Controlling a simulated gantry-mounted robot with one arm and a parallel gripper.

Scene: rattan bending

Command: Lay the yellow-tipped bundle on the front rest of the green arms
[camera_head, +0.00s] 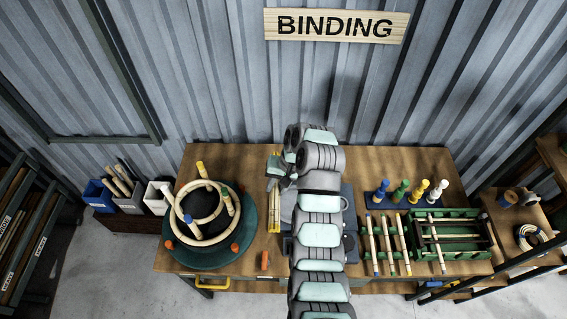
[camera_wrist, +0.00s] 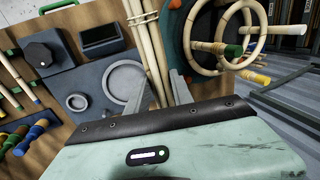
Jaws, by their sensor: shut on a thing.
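My gripper (camera_wrist: 160,90) is shut on a bundle of pale rattan rods (camera_wrist: 146,50), which runs up between its fingers in the wrist view. In the head view my arm hides most of the grip, and yellowish rods (camera_head: 274,218) show beside it.
A green turntable (camera_head: 246,240) with rattan rings and orange pegs fills the left of the table. Several coloured pegs (camera_head: 402,190) stand behind the rack. A grey round fixture (camera_wrist: 124,80) lies beside the rods. Bins (camera_head: 128,195) stand at the left.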

